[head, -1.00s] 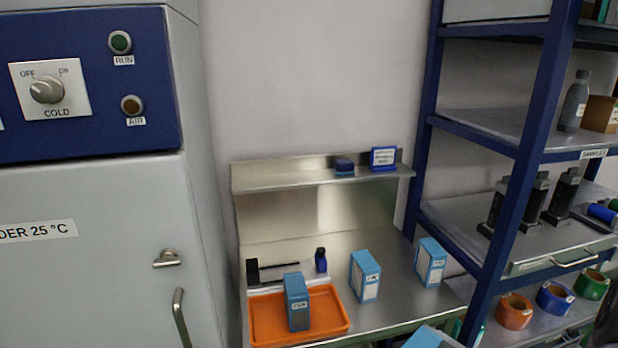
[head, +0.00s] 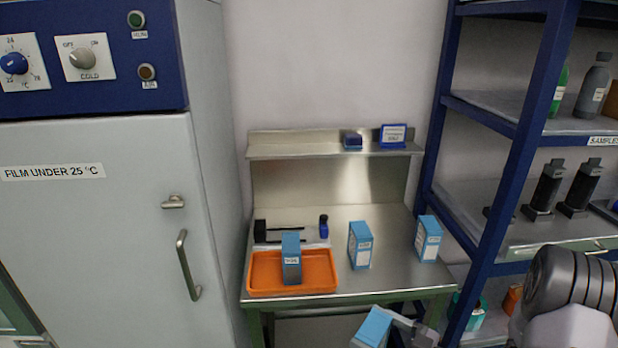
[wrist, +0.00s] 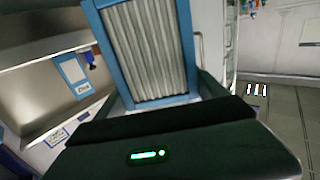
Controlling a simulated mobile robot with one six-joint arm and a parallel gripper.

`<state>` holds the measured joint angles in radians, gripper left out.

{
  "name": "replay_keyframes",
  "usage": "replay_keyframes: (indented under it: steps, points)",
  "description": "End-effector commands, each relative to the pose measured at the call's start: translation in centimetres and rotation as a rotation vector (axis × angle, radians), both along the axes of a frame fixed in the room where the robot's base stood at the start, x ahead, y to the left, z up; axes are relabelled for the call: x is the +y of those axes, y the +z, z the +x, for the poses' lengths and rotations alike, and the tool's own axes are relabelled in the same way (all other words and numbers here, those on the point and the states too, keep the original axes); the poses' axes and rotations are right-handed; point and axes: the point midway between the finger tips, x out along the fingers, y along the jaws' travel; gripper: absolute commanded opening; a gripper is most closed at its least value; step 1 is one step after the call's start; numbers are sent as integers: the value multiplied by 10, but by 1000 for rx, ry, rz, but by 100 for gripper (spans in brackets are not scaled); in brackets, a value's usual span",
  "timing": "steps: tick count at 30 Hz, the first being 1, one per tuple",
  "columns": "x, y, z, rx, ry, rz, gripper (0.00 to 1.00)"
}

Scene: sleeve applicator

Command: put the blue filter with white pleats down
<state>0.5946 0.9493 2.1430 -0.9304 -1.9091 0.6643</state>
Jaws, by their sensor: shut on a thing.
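The blue filter with white pleats (wrist: 148,50) fills the upper middle of the wrist view, its pleated face towards the camera. My gripper (wrist: 160,104) is shut on it. In the head view the held filter (head: 374,328) shows at the bottom edge, tilted, in front of the steel table and cut off by the frame. My gripper (head: 412,328) is partly visible just right of it. The filter is in the air, apart from the table.
The steel table (head: 392,278) bears an orange tray (head: 262,290) with a blue box-shaped filter (head: 291,258) in it. Two more blue filters (head: 360,246) (head: 428,240) stand right of it. Clear tabletop lies between and before them. A cabinet (head: 110,240) stands left, a blue rack (head: 510,180) right.

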Motion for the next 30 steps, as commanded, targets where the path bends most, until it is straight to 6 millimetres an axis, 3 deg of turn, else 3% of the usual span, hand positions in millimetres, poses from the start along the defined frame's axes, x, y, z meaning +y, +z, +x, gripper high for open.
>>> replay_keyframes:
  steps: [18, 30]
  points:
    - [3, 1, 1, 2, -410, -1, 29]
    - [0, 0, 0, -1, -452, -1, 29]
